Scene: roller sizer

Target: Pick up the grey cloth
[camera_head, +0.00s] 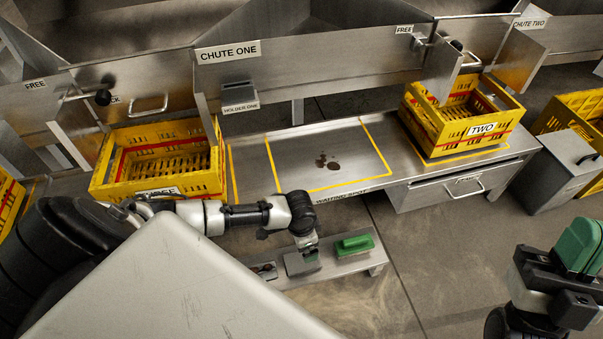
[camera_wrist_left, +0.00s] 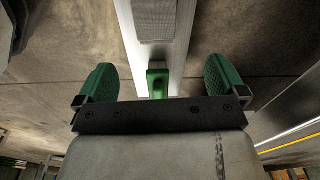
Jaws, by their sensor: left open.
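A flat grey piece (camera_head: 302,263), which looks like the folded grey cloth, lies on the low metal bench, just below the end of my left arm in the head view. My left gripper (camera_head: 306,246) is above it; its fingers are hard to make out there. In the left wrist view the green fingers of my left gripper (camera_wrist_left: 161,82) are wide apart, with nothing gripped. I cannot surely identify the cloth in that view. My right gripper (camera_head: 580,248) is at the right edge, away from the bench; its finger gap is unclear.
A green brush-like block (camera_head: 354,245) lies on the low bench (camera_head: 345,265), right of the grey piece. Behind is the metal table (camera_head: 250,160) with a yellow-outlined area. Yellow crates stand at chute one (camera_head: 158,192) and chute two (camera_head: 440,138).

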